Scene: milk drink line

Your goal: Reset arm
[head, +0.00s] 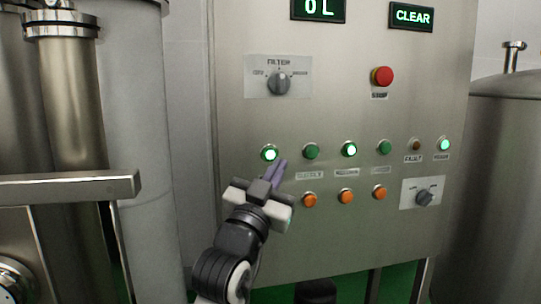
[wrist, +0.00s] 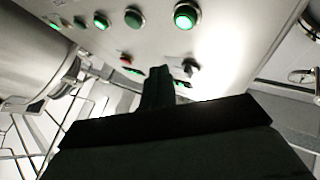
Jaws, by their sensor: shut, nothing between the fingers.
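My gripper (head: 276,172) is shut and empty in front of the lower left part of the metal control panel (head: 236,128). Its purple fingers point up toward the panel, just below and right of the leftmost lit green button (head: 270,153). Whether the fingertips touch the panel cannot be told. The gripper covers the area below that button. In the wrist view the dark, closed fingers (wrist: 158,85) stand up in the middle, with a lit green button (wrist: 186,16) above them.
The panel also holds a filter knob (head: 279,83), a red stop button (head: 382,76), orange buttons (head: 346,196) and a lower right knob (head: 424,198). Steel tanks stand at left (head: 70,100) and right (head: 500,180). A metal bar (head: 75,187) juts in at left.

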